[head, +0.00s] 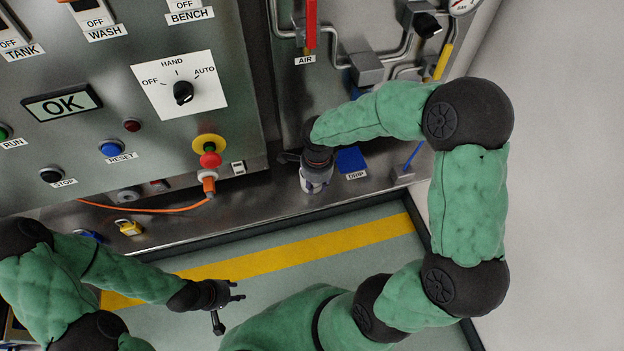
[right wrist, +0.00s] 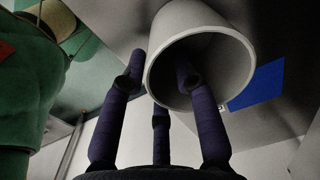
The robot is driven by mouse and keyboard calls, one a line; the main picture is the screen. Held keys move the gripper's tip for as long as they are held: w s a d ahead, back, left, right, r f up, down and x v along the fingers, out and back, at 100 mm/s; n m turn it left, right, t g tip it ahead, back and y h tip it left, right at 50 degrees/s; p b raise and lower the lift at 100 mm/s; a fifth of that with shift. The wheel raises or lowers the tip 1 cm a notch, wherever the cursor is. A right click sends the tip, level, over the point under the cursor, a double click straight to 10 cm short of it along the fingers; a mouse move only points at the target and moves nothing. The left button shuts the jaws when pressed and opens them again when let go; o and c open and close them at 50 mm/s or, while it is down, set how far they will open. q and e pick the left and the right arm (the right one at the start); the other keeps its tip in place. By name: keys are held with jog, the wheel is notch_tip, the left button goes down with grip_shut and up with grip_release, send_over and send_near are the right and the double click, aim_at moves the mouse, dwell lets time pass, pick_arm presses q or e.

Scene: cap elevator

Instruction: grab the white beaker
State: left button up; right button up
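The white beaker (right wrist: 243,60) fills the upper middle of the right wrist view, its round mouth facing the camera. My right gripper (right wrist: 158,68) is at its rim with fingers apart. One finger overlaps the mouth and seems to reach inside; another is outside the left wall. Contact with the wall cannot be told. In the head view my right gripper (head: 317,160) points down over the beaker (head: 313,184), mostly hiding it, on the metal ledge. My left gripper (head: 232,297) is open and empty, low over the green floor with the yellow stripe.
A blue pad (head: 351,160) labelled DRIP lies just right of the beaker. The control panel (head: 120,90) stands behind on the left. Pipes and a red handle (head: 311,25) are above. An orange cable (head: 150,209) and a yellow padlock (head: 130,228) lie on the ledge's left.

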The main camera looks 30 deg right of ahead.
grip_shut()
jog(key=shift+r, duration=0.5)
jog(key=r, duration=0.1)
jog(key=r+p, duration=0.1)
jog(key=r, duration=0.1)
jog(key=shift+s+a+r+p, duration=0.15)
jog(key=shift+s+p, duration=0.1)
jog(key=shift+p, duration=0.15)
jog(key=s+a+r+p, duration=0.4)
jog(key=s+a+r, duration=0.2)
jog(key=s, duration=0.6)
notch_tip(320, 180, up, 3)
jog(key=shift+a+f+p, duration=0.15)
jog(key=shift+a+p, duration=0.05)
jog(key=shift+p, duration=0.2)
jog(key=shift+w, duration=0.1)
